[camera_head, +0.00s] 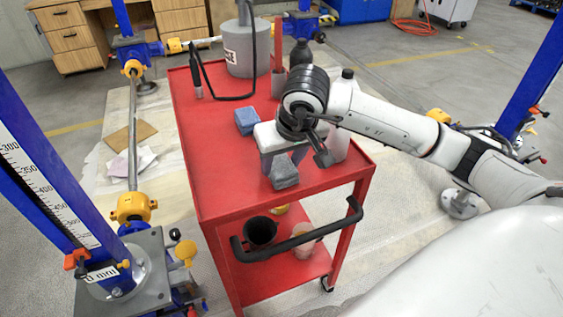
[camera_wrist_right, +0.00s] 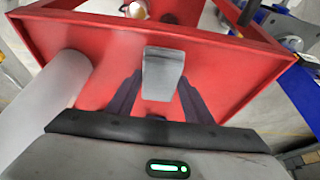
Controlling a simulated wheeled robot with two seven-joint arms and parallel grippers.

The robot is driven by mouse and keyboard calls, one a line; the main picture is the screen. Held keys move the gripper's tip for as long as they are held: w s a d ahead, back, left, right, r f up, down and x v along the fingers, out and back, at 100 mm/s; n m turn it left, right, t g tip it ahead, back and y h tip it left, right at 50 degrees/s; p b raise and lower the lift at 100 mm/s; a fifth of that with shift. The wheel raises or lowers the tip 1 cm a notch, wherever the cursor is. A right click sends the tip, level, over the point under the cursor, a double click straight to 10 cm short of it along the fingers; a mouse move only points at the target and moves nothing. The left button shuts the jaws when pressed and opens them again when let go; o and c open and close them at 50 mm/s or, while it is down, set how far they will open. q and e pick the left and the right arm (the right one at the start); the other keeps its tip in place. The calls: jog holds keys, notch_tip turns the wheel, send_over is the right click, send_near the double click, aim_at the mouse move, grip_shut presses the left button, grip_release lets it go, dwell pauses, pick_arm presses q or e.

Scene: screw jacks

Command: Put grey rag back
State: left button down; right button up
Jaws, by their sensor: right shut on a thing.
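The grey rag (camera_head: 284,172) is a small folded cloth near the front end of the red cart top (camera_head: 228,189). My right gripper (camera_head: 284,158) points down over it, with a dark finger on either side. The right wrist view shows the grey rag (camera_wrist_right: 163,72) between the fingertips of my right gripper (camera_wrist_right: 160,88), and the jaws are shut on it. I cannot tell whether the rag touches the cart top or hangs just above it. My left gripper is not in view.
A blue rag (camera_head: 246,120) lies left of my right gripper. A pale bottle (camera_head: 338,145) stands close to its right; a grey sprayer tank (camera_head: 246,48) and black bottle (camera_head: 299,53) stand farther back. A black handle (camera_head: 300,240) crosses the cart's front.

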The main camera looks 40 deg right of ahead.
jog(key=shift+f, duration=0.15)
jog(key=shift+f, duration=0.1)
jog(key=o, duration=0.9)
jog(key=shift+o, duration=0.2)
jog(key=shift+r, duration=0.25)
jog(key=v, duration=1.1)
jog(key=shift+s+r+p, duration=0.3)
jog(key=shift+r+p, duration=0.05)
jog(key=shift+p, duration=0.05)
jog(key=shift+a, duration=0.1)
